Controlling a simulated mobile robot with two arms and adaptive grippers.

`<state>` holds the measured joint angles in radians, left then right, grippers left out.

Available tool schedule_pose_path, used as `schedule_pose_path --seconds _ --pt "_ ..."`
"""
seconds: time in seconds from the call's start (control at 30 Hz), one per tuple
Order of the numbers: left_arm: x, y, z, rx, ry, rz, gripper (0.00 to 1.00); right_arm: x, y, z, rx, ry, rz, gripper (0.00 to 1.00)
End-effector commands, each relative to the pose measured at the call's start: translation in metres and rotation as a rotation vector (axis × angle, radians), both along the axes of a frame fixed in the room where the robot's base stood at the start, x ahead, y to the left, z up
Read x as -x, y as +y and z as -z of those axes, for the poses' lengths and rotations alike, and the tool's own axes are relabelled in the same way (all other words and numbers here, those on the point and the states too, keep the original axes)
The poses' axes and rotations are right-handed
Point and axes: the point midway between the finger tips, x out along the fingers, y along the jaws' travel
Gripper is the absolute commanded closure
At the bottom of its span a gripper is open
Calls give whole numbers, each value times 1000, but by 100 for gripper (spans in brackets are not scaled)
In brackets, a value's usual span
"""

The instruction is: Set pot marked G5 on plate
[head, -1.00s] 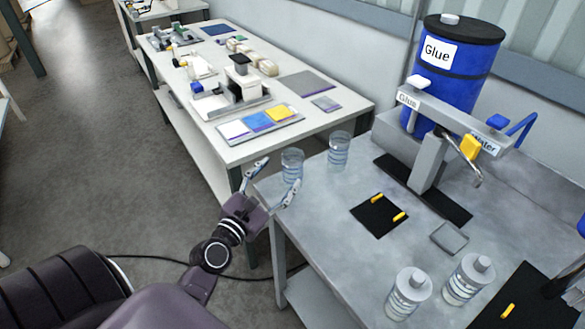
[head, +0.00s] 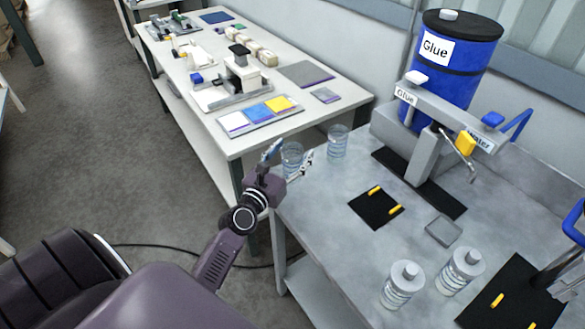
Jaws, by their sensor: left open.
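Two clear, open-topped pots stand at the table's far left corner: a left pot (head: 292,153) and a right pot (head: 338,142). Two pots with grey lids, a left one (head: 403,287) and a right one (head: 461,272), stand at the front. No G5 mark is legible on any pot. A small grey square plate (head: 443,231) lies bare on the table. My left gripper (head: 288,160) is open, its fingers on either side of the left clear pot, overlapping it in view; contact cannot be told. My right gripper is not in view.
A blue glue drum (head: 460,75) and a grey dispenser arm (head: 440,112) stand at the back of the grey table (head: 330,215). A black mat (head: 376,208) with yellow bars lies mid-table. Another black mat (head: 510,300) is at the right. A white bench (head: 345,105) stands behind.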

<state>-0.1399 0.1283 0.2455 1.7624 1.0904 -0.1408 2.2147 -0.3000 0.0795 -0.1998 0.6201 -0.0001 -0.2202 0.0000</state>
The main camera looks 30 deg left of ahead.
Motion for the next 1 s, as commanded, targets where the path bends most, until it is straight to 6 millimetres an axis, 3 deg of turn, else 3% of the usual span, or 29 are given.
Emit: schedule_pose_path --seconds 0.2,0.73,1.0 --pt "0 0 0 -1 1 0 42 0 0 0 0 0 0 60" --pt "0 0 1 0 1 1 100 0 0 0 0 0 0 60" --pt "0 0 -1 0 0 0 100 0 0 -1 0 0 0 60"
